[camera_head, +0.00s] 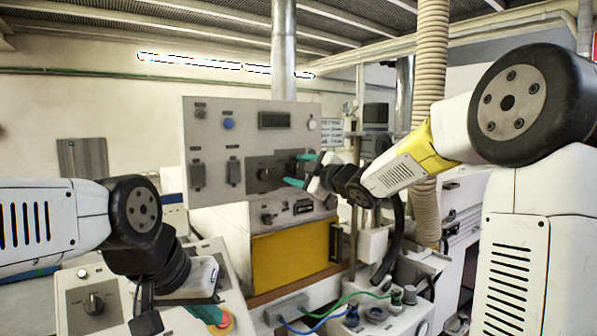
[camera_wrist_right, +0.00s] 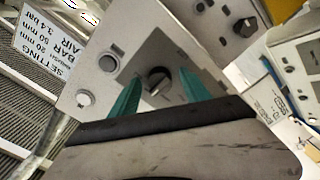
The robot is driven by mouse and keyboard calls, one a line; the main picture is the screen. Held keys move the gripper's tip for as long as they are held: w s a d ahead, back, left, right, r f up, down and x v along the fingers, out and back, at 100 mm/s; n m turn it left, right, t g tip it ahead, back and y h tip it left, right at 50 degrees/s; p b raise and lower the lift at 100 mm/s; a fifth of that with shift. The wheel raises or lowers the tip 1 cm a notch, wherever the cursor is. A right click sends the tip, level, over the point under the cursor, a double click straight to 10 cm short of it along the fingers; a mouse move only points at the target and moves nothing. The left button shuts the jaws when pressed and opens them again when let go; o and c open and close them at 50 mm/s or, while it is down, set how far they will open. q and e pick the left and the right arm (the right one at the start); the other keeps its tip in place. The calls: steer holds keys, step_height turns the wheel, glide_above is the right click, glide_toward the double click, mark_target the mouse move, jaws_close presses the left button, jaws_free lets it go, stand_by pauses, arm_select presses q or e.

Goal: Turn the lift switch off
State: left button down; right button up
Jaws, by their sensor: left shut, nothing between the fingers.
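A grey control panel (camera_head: 222,112) stands at the centre of the head view. A dark rotary knob (camera_head: 265,174) sits on a dark plate low on it. No label reads clearly enough to name the lift switch. My right gripper (camera_head: 299,170) is at the panel's right side, its teal fingers apart. In the right wrist view a dark knob (camera_wrist_right: 158,80) shows between the open fingers; contact cannot be told. My left gripper (camera_head: 209,313) is low at the left, shut and empty, over a sloping console with a black knob (camera_head: 94,303); its own link partly hides it.
A red and yellow button (camera_head: 223,323) is close beside my left gripper. A yellow-fronted box (camera_head: 290,256) stands under the panel. Green and blue cables (camera_head: 330,318) lie in front. A ribbed hose (camera_head: 431,70) hangs behind my right arm. A printed sign (camera_wrist_right: 55,48) is beside the panel.

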steer(key=v, duration=0.8)
steer(key=s+d+f+m+g+h, duration=0.2)
steer(key=s+d+f+m+h, duration=0.5)
steer(key=s+d+m+h, duration=0.45)
steer(key=s+a+f+m+g+y, duration=0.1)
steer(key=s+f+m+g, duration=0.2)
steer(key=s, duration=0.6)
steer(key=s+a+f+m+g+y, duration=0.1)
steer(key=s+f+m+g+y, duration=0.1)
steer(key=s+f, duration=0.5)
steer(key=shift+s+m+g, duration=0.55)
steer(key=shift+s+g, duration=0.15)
steer(key=shift+s, duration=0.3)
